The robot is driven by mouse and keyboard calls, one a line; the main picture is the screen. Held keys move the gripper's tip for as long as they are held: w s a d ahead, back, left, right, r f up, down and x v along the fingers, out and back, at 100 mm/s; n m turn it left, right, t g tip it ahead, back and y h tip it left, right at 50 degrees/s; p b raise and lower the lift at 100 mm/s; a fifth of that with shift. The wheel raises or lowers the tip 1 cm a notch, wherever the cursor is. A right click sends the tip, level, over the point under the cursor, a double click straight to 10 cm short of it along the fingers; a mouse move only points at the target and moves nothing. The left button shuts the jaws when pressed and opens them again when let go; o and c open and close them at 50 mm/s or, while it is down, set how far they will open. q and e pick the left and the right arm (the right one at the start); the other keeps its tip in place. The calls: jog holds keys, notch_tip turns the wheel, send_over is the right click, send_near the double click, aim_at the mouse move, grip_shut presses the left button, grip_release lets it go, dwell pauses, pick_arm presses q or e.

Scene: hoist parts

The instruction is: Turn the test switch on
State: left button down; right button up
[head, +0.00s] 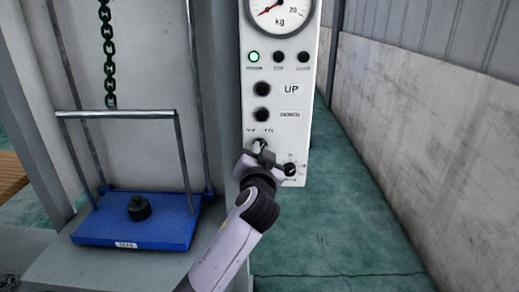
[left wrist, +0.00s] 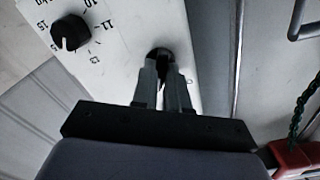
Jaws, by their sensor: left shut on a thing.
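A white control panel (head: 275,130) stands upright in the head view. Low on it is a switch (head: 259,143) with a dark round base and small labels on either side, too blurred to read. My left gripper (head: 259,151) comes up from below and is shut on the switch. In the left wrist view both fingers (left wrist: 163,82) close around its dark lever (left wrist: 161,60); the fingers hide part of it. I cannot tell which way the lever points. My right gripper is not in view.
A black dial knob (head: 290,170) sits right of the gripper. Above are two dark buttons, a lit green lamp (head: 254,57) and a kg gauge (head: 279,12). A blue platform (head: 140,232) with a black weight (head: 138,207) is at left. Green floor is clear at right.

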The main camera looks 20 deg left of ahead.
pick_arm(q)
jog(key=shift+f+m, duration=0.1)
jog(key=shift+m, duration=0.2)
jog(key=c, duration=1.1)
grip_release()
jog(key=shift+c, duration=0.2)
jog(key=shift+s, duration=0.15)
jog(key=b+v, duration=0.1)
jog(key=v, duration=0.6)
